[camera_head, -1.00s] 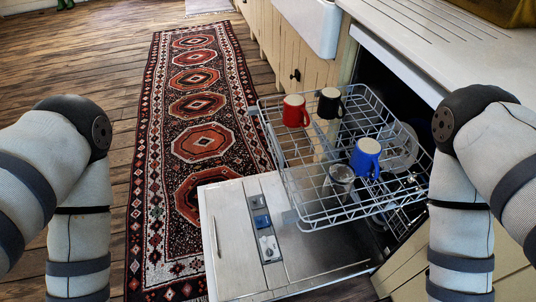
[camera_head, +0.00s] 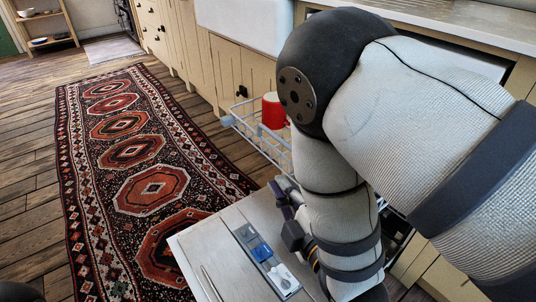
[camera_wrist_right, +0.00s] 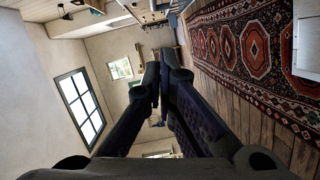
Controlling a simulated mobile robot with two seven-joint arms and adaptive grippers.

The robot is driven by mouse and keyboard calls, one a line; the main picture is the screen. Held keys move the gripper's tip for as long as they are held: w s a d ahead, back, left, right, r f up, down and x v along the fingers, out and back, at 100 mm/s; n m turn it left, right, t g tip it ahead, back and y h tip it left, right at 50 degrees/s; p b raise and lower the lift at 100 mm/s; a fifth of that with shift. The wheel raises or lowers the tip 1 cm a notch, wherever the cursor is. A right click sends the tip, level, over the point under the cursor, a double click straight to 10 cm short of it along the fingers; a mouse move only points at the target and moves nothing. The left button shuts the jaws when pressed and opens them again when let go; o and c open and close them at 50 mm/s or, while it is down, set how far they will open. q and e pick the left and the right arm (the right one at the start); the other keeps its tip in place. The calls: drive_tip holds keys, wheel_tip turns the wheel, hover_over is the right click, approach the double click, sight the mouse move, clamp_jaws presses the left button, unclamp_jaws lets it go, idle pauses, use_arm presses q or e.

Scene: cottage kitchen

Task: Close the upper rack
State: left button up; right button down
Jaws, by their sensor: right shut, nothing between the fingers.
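The upper rack (camera_head: 262,141) is a pale wire basket, pulled out of the dishwasher over its lowered door (camera_head: 205,248). A red mug (camera_head: 273,112) stands in its far end. My right arm hides most of the rack and the other cups. My right gripper (camera_head: 280,190) hangs below my arm, over the door by the rack's outer side; I cannot tell whether it touches the rack. It is shut and empty. In the right wrist view its dark fingers (camera_wrist_right: 165,85) come together, and no rack shows there.
A long patterned rug (camera_head: 135,150) lies on the wooden floor beyond the door, with free room there. Cream cabinets (camera_head: 225,75) and a white sink (camera_head: 250,22) line the right side. A low shelf (camera_head: 40,28) stands far left.

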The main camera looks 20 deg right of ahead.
use_arm(q)
drive_tip(key=shift+s+f+b, duration=0.3)
drive_tip(key=shift+f+b, duration=0.55)
drive_tip(key=shift+b, duration=0.2)
use_arm(e)
drive_tip(key=w+d, duration=0.2)
drive_tip(key=w, duration=0.9)
drive_tip(key=shift+w, duration=0.3)
drive_tip(key=shift+d+f, duration=0.1)
drive_tip(key=shift+d, duration=0.1)
